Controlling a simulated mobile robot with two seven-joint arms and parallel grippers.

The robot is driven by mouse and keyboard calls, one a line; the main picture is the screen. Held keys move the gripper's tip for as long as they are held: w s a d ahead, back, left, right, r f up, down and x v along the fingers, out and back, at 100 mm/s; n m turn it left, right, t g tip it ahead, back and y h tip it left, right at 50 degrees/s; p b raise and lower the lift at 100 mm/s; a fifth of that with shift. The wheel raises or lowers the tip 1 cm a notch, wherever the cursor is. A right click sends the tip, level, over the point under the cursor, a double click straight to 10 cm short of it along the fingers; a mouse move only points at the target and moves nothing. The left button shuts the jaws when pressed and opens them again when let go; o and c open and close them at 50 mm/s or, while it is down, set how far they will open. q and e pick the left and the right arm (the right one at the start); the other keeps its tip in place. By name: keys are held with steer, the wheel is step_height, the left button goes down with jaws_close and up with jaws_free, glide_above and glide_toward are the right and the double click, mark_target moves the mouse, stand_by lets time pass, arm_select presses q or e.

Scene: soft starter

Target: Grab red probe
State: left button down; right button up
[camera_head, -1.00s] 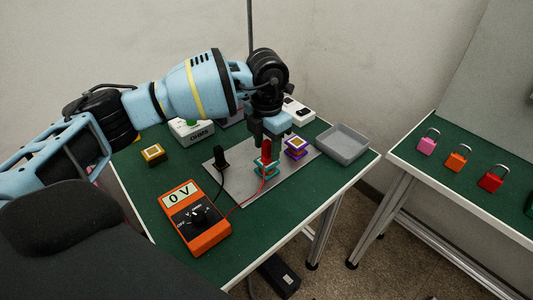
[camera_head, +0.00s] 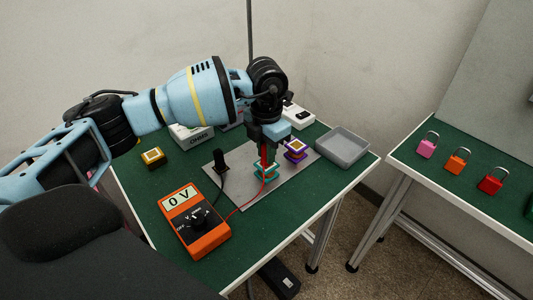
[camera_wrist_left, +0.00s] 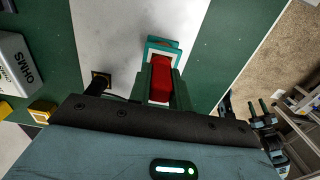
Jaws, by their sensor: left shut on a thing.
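The red probe (camera_wrist_left: 160,78) stands between the two fingers of my left gripper (camera_wrist_left: 161,88) in the left wrist view. In the head view the left gripper (camera_head: 266,155) points down over the teal block (camera_head: 266,172) and is shut on the probe, most of which it hides. A red wire runs from the probe to the orange multimeter (camera_head: 194,220), which reads 0 V. The black probe (camera_head: 220,160) stands upright on the grey plate (camera_head: 250,198), left of the gripper.
A purple block (camera_head: 296,150) stands on the plate right of the gripper. A grey tray (camera_head: 342,148) is at the table's right. A yellow block (camera_head: 153,157) and the OHMS box (camera_head: 192,136) are at the left. Padlocks (camera_head: 458,159) lie on another table.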

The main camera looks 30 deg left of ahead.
arm_select(q)
steer(key=shift+r, duration=0.15)
steer(key=shift+r, duration=0.25)
steer(key=r, duration=0.2)
steer(key=shift+d+r, duration=0.25)
steer(key=shift+r, duration=0.15)
steer(key=s+d, duration=0.3)
steer(key=d, duration=0.4)
steer(key=s+d+r+b, duration=0.1)
steer(key=s+d, duration=0.2)
steer(key=d, duration=0.4)
steer(key=shift+d+r, duration=0.2)
steer(key=shift+s, duration=0.1)
